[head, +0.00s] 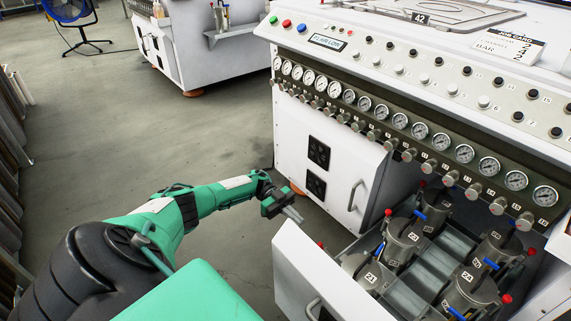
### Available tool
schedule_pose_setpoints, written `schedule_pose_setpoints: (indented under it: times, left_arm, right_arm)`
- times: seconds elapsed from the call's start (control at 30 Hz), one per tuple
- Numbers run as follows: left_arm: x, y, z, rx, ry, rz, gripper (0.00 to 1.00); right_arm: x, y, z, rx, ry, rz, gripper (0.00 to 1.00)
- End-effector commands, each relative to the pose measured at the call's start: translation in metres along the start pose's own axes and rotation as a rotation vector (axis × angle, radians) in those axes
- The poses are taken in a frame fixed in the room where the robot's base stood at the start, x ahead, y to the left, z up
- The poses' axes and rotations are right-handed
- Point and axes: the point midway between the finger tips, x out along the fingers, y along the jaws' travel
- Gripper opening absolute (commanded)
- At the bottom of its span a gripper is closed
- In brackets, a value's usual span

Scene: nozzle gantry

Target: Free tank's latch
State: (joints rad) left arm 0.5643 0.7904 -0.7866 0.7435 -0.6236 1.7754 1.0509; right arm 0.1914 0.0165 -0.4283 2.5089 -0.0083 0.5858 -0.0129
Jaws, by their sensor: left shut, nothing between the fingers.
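Several metal tanks stand in an open drawer (300,262) at the lower right, including a front-left tank (364,270), a back-left tank (403,241), a back-right tank (500,246) and a front-right tank (468,293). Their lids carry blue levers and red knobs; I cannot tell which part is the latch. My left gripper (292,213) is shut and empty, just beyond the drawer front's upper left corner and apart from the tanks. My right gripper is not in view.
The white machine (325,130) rises behind the drawer, with a row of gauges and knobs and a cabinet door handle (354,196). A job card (508,45) stands on top, its text partly unclear.

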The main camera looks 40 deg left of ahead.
Motion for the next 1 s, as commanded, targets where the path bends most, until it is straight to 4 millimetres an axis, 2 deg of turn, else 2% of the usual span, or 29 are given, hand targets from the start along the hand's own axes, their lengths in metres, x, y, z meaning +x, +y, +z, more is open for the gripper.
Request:
schedule_pose_setpoints:
  times: [0.2, 0.4, 1.0]
  left_arm:
    - [-0.033, -0.001, 0.002, 0.001, 0.001, -0.001, 0.0]
    - [-0.047, -0.001, 0.002, 0.0, 0.001, 0.0, 0.0]
    - [-0.051, 0.0, 0.001, 0.0, 0.001, 0.001, 0.0]
  right_arm:
    - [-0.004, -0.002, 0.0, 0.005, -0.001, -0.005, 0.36]
    - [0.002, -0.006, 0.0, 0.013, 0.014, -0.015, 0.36]
    - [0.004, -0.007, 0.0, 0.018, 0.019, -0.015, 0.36]
